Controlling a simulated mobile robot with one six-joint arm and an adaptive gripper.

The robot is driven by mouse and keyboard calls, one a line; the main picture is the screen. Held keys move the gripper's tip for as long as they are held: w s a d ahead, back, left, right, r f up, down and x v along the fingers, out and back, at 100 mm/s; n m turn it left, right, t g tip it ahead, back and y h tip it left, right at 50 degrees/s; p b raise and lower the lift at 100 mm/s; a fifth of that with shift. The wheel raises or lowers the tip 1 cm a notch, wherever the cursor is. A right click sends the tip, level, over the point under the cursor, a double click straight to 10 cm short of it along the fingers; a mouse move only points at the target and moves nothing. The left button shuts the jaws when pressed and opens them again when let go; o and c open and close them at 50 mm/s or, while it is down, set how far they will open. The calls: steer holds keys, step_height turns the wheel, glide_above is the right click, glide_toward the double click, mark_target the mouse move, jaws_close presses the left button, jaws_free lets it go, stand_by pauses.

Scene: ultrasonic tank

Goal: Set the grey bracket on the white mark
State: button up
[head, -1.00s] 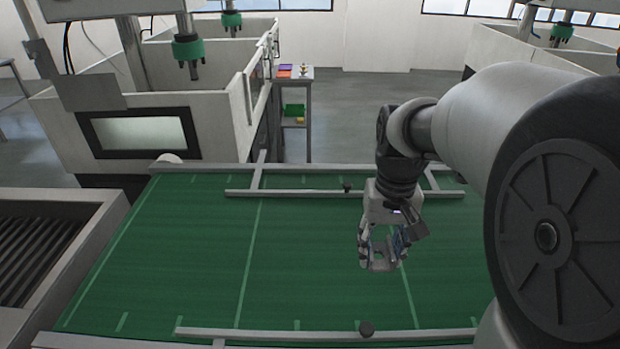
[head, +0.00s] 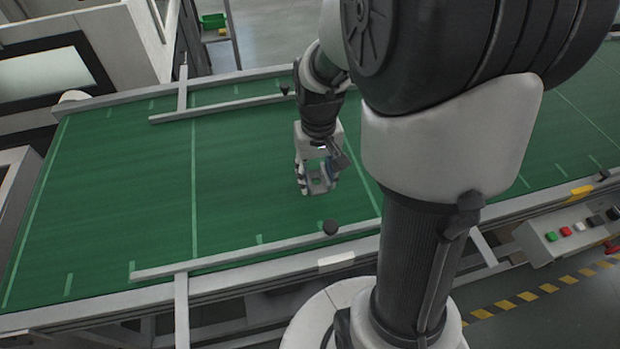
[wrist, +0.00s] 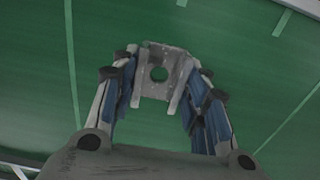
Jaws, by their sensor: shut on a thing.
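The grey bracket (wrist: 158,92) is a small metal piece with a round hole, held between the fingertips of my gripper (wrist: 162,62) in the wrist view. In the head view my gripper (head: 317,186) points down over the green belt, with the bracket (head: 320,183) at its tips. It looks to be above the belt, but the exact height is hard to tell. A white rectangular patch (head: 336,260), likely the white mark, lies on the front rail, nearer the camera and slightly right of my gripper.
The green belt (head: 120,190) is mostly clear. A back guide rail (head: 215,109) runs behind. A control box with buttons (head: 570,232) stands at the right.

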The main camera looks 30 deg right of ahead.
mark_target(317, 187)
steer(key=shift+f+b, duration=0.75)
steer(key=shift+f, duration=1.5)
steer(key=shift+f, duration=0.2)
steer(key=o, duration=1.1)
steer(key=shift+r, duration=0.2)
step_height(317, 187, up, 12)
steer(key=p, duration=0.4)
steer(key=s+a+r+n+t, duration=0.1)
steer(key=s+a+r, duration=0.2)
steer(key=s, duration=0.1)
steer(key=s+a+r+n+t, duration=0.1)
steer(key=s+a+r+t, duration=0.1)
steer(key=s+a+r, duration=0.1)
steer(key=s+a+r+n+t, duration=0.1)
steer(key=s+a+r, duration=0.2)
steer(key=s, duration=0.3)
steer(key=shift+s+a+r+t, duration=0.1)
steer(key=shift+s+a+t, duration=0.05)
steer(key=shift+a, duration=0.3)
steer(key=shift+s+a+t, duration=0.1)
steer(key=shift+a+t, duration=0.05)
steer(key=shift+a, duration=0.25)
